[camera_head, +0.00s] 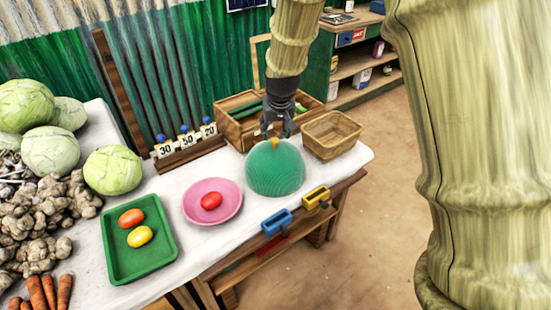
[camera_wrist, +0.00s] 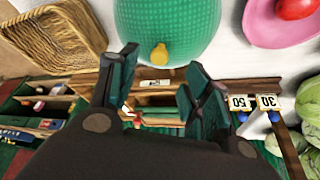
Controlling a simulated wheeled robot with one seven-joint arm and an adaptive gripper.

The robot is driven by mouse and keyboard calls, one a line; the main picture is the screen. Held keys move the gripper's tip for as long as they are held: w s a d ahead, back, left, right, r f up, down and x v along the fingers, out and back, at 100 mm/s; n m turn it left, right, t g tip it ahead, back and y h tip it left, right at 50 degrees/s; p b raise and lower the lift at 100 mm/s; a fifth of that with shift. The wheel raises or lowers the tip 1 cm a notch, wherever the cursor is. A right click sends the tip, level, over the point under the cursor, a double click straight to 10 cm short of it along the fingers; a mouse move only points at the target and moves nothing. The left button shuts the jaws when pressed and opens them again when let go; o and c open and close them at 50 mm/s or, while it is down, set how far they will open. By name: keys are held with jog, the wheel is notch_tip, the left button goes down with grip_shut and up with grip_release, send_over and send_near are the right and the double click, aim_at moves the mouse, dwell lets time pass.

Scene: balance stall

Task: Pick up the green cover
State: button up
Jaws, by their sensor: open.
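The green cover (camera_head: 275,172) is a ribbed dome with a small yellow-orange knob (camera_head: 275,143) on top. It stands on the white-topped table near the front edge. In the wrist view the cover (camera_wrist: 165,25) fills the top middle, its knob (camera_wrist: 160,53) pointing towards my gripper. My gripper (camera_head: 277,133) is open and empty, just above the knob in the head view. In the wrist view my two fingers (camera_wrist: 160,78) spread on either side of the knob's line, which appears just beyond the tips. What is under the cover is hidden.
A wicker basket (camera_head: 331,148) stands close right of the cover, and a wooden crate (camera_head: 234,134) behind it. A pink plate (camera_head: 230,213) with a red item is to the left, beside a green tray (camera_head: 115,271). Numbered blocks (camera_head: 187,140) stand in a wooden rack behind.

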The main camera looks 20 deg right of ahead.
aim_at(275, 140)
jog(key=shift+p+x, duration=0.75)
jog(key=shift+x, duration=3.35)
jog(key=shift+w, duration=0.1)
jog(key=shift+r, duration=0.1)
grip_shut()
